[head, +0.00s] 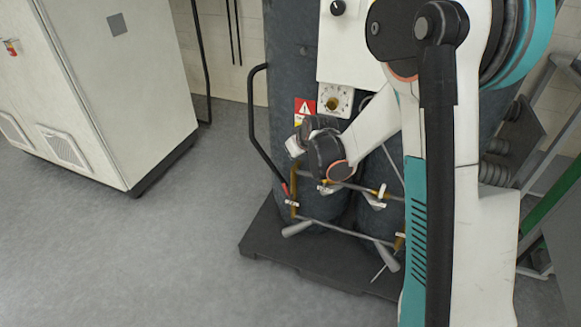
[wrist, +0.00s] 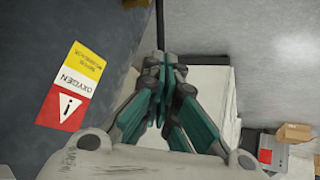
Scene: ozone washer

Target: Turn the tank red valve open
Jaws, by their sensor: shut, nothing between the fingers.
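The dark grey oxygen tank (head: 283,95) stands upright at the centre of the head view. A small red part (head: 285,188), perhaps the red valve, shows low on its left side, by the brass pipe (head: 294,192). My gripper (wrist: 165,62) is shut and empty, its teal fingers pressed together in the wrist view. In the head view my arm's end is in front of the tank, above and to the right of the red part and apart from it. The fingertips are hard to make out there. No red valve shows in the wrist view.
A warning label (wrist: 72,87) is on the tank beside my gripper. Thin pipes (head: 340,232) cross low in front, above a dark base (head: 300,258). A black rail (head: 255,120) runs down the left. A white cabinet (head: 120,90) stands left, with open floor (head: 130,260) before it.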

